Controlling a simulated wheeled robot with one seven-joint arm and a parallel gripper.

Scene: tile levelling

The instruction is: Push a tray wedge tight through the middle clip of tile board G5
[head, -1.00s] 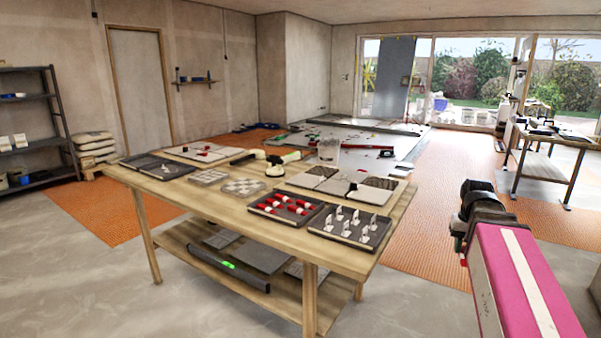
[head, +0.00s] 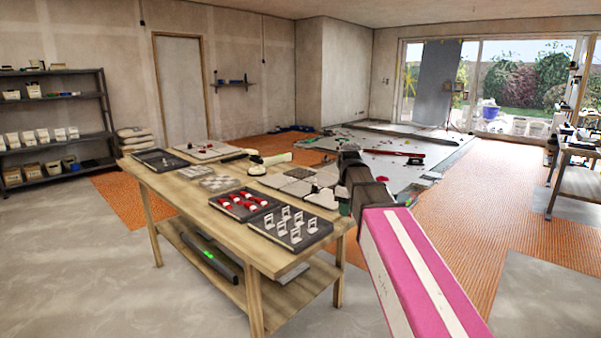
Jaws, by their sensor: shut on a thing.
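The work table (head: 205,200) carries a dark tray of red wedges (head: 243,204) and, at its near right, a dark tray of white clips (head: 290,230). A board with grey tiles (head: 298,184) lies behind them, partly hidden by my arm. A pale board with small red pieces (head: 208,149) lies at the far left end. I cannot read which board is G5. My gripper (head: 345,200) is at the end of my pink arm, over the table's right end in the picture. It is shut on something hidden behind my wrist.
Another dark tray (head: 160,160) and patterned samples (head: 219,182) lie on the table. A lower shelf holds a level (head: 209,254). A stocked shelf rack (head: 55,125) stands at left. Open floor lies in front of the table, and orange matting (head: 470,215) to the right.

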